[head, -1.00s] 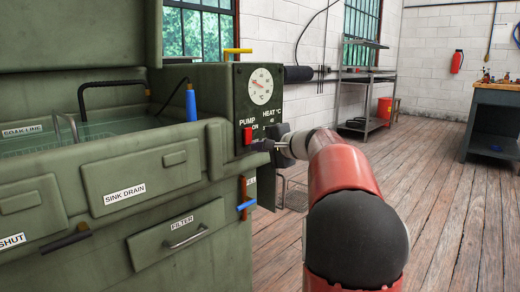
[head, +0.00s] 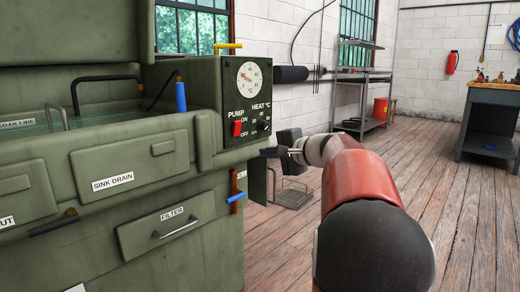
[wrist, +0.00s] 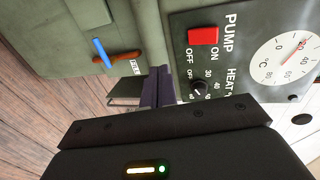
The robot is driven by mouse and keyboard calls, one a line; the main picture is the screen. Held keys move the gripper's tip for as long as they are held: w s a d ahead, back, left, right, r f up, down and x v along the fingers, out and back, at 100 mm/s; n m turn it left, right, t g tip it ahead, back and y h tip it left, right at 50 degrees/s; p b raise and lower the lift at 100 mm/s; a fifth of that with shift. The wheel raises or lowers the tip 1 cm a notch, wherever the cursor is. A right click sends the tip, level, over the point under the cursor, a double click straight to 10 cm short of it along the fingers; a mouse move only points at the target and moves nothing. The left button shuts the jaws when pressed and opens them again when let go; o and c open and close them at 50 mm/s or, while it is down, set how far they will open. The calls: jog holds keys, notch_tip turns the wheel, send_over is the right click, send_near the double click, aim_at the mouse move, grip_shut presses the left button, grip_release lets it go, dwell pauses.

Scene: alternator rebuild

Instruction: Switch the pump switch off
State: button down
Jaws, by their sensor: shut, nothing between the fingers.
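The pump switch (head: 237,129) is a red rocker on the dark control panel (head: 229,80) of the green washing cabinet, with ON printed above OFF beside it. In the wrist view the red rocker (wrist: 203,35) shows turned sideways and uncovered; I cannot tell which way it is tilted. My gripper (head: 270,152) is shut and empty, right of and below the switch, clear of it. In the wrist view its dark fingertips (wrist: 158,77) are together, left of the panel edge and apart from the rocker.
A heat knob (head: 264,127) sits right of the switch, under a round dial (head: 249,76). A blue-handled lever (head: 236,197) sticks out below the panel. A metal shelf (head: 365,85) and a workbench (head: 489,120) stand farther back. Wooden floor (head: 450,210) is open at the right.

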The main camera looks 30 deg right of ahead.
jog(key=s, duration=0.1)
jog(key=s+d+f, duration=0.1)
jog(key=s, duration=0.1)
jog(key=s+d, duration=0.1)
jog(key=s, duration=0.1)
jog(key=shift+s+f, duration=0.1)
jog(key=shift+f, duration=0.05)
jog(key=shift+a, duration=0.15)
jog(key=s+a+f+n+g, duration=0.3)
jog(key=s+a+f, duration=0.15)
jog(key=a, duration=0.45)
jog(key=s+a+f+n+g, duration=0.35)
jog(key=s+a, duration=0.25)
jog(key=a, duration=0.3)
jog(key=s+a+f+n+g+h, duration=0.1)
jog(key=s+a+f+n+h, duration=0.2)
jog(key=s+f, duration=0.4)
jog(key=s+a+f+n+g+h, duration=0.1)
jog(key=s+f+n+h, duration=0.1)
jog(key=s+f+n, duration=0.5)
notch_tip(320, 180, up, 16)
jog(key=s+m+p, duration=0.2)
jog(key=p, duration=1.1)
jog(key=shift+d+m, duration=0.1)
jog(key=shift+m, duration=0.15)
